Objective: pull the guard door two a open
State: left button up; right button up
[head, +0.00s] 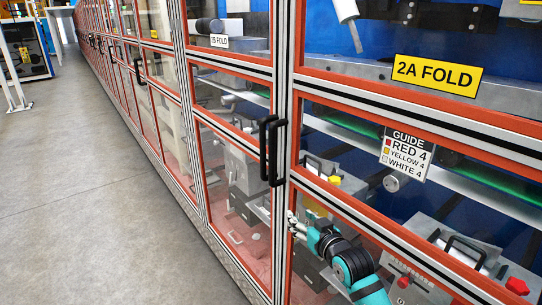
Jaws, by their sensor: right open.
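The guard door two a (410,108) is the framed clear panel at the right, with a yellow "2A FOLD" sign (438,75) showing at its top. It looks shut against the post. Two black upright handles stand side by side at the post; the right one (277,152) is on this door's edge, the left one (263,148) on the neighbouring door. My right gripper (292,224) is open and empty, below the right handle and apart from it, in front of the door's lower left edge. Its fingers are small in view. My left gripper is not in view.
A guide sign (406,155) and machine parts show behind the clear panel. The grey floor (75,190) at the left is clear; a white-legged stand (14,80) is far left.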

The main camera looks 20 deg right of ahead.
jog(key=t+y, duration=0.1)
jog(key=t, duration=0.1)
send_near(273, 157)
jog(key=s+d, duration=0.1)
jog(key=s, duration=0.5)
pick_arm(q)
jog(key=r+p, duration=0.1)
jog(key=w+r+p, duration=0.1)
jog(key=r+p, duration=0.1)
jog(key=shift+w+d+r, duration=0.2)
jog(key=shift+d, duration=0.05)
pick_arm(e)
jog(key=shift+n, duration=0.4)
jog(key=w+a, duration=0.1)
jog(key=w, duration=1)
jog(key=w+a, duration=0.1)
jog(key=w, duration=0.5)
jog(key=shift+a+r, duration=0.3)
grip_shut()
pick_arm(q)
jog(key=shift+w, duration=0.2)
pick_arm(e)
jog(key=shift+w+a+f, duration=0.15)
jog(key=shift+w+f, duration=0.1)
jog(key=shift+f, duration=0.1)
